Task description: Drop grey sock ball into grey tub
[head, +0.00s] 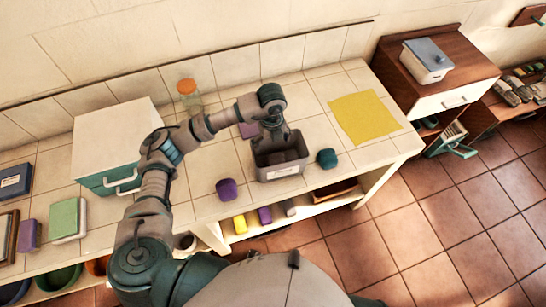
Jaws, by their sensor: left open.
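The grey tub (284,173) stands on the tiled counter, near its front edge. My left gripper (279,138) is open over the tub, its fingertips at or inside the far part of the opening. Dark grey rounded shapes (291,156) lie in the tub. One may be the grey sock ball, but I cannot tell them apart. The gripper hides part of the tub's back side. My right gripper is not in view.
A purple ball (227,189) lies left of the tub and a teal ball (326,158) right of it. A purple block (249,130) is behind. A yellow cloth (364,117) lies right. A white-and-teal drawer box (115,150) and an orange-lidded jar (188,96) stand left.

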